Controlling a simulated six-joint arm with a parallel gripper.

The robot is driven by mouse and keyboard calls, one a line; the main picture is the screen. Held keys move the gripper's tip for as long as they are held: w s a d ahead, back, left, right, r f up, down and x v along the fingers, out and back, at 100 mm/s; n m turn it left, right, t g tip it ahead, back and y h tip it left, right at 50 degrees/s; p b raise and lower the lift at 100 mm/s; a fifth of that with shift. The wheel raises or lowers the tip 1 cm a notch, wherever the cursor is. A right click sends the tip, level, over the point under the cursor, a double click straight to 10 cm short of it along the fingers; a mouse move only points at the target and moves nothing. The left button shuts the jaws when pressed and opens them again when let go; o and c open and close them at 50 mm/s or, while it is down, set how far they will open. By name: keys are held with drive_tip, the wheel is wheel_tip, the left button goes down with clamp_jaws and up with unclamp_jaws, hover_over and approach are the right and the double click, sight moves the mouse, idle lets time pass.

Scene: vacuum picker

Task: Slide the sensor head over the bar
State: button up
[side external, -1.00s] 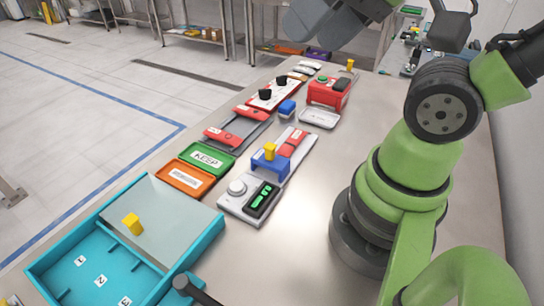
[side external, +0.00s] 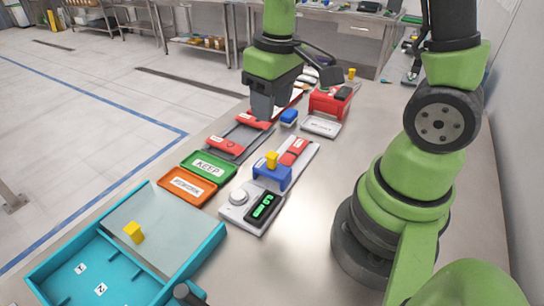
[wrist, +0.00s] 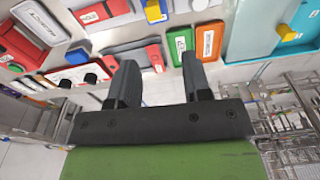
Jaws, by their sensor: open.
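The sensor head appears to be the blue bridge-shaped block (side external: 272,175) with a yellow knob (side external: 271,159) on top. It straddles a long white base (side external: 238,213), between a green-lit display (side external: 262,206) and a red labelled bar (side external: 293,151). The yellow knob also shows at the top of the wrist view (wrist: 152,11), with the red bar (wrist: 100,12) left of it. My gripper (side external: 263,108) points down with empty jaws, above and behind the base, apart from the sensor head. In the wrist view its two fingers (wrist: 160,62) stand wide apart.
A grey rail fixture with red blocks (side external: 224,146) lies below my gripper. Green (side external: 209,163) and orange (side external: 186,185) trays and a teal bin (side external: 205,256) sit nearer the camera. A red box (side external: 329,103) and small blue block (side external: 289,116) stand behind. Table right of the base is clear.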

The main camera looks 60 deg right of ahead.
sight(272, 156)
drive_tip(key=f, duration=0.2)
drive_tip(key=f+g, duration=0.1)
drive_tip(key=shift+w+d+f+n, duration=0.15)
drive_tip(key=shift+d+f+n, duration=0.1)
drive_tip(key=shift+d+n, duration=0.1)
wheel_tip(272, 156, down, 10)
drive_tip(key=shift+r, duration=0.1)
